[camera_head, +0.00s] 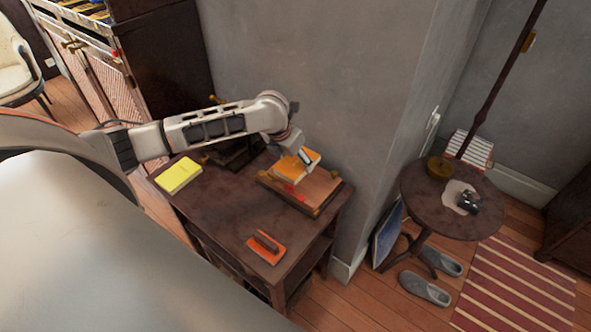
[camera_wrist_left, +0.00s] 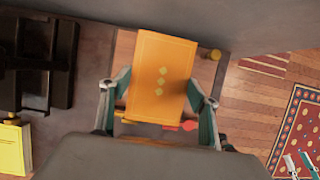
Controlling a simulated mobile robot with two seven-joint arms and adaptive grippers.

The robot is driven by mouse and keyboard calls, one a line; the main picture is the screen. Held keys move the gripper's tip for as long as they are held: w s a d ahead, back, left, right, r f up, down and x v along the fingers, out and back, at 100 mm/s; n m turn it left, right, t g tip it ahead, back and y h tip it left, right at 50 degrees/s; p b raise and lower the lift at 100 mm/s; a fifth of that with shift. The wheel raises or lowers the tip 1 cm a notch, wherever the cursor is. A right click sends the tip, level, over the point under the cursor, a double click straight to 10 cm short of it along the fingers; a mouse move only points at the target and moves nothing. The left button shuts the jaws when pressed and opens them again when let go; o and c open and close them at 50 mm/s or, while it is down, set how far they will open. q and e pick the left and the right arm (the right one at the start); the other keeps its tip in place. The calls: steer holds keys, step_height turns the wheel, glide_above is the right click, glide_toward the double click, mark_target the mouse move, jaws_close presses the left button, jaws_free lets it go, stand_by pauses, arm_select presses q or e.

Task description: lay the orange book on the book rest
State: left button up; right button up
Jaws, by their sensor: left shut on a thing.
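In the head view the orange book (camera_head: 299,165) is over the back part of the brown wooden book rest (camera_head: 318,188) on the desk. I cannot tell whether the book touches the rest.
On the desk (camera_head: 225,215) are a yellow book (camera_head: 179,175), a dark stand (camera_head: 236,150) and an orange item with a dark handle (camera_head: 266,247). The wall is close behind. A round table (camera_head: 425,205) stands at right.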

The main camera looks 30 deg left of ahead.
mark_target(295, 169)
arm_select(q)
step_height(295, 169, down, 4)
steer(key=shift+f, duration=0.25)
steer(key=o, duration=1.2)
steer(key=shift+f, duration=0.15)
steer(key=shift+r, duration=0.3)
steer(key=v, duration=1.1)
steer(key=shift+s+r, duration=0.15)
steer(key=shift+r, duration=0.2)
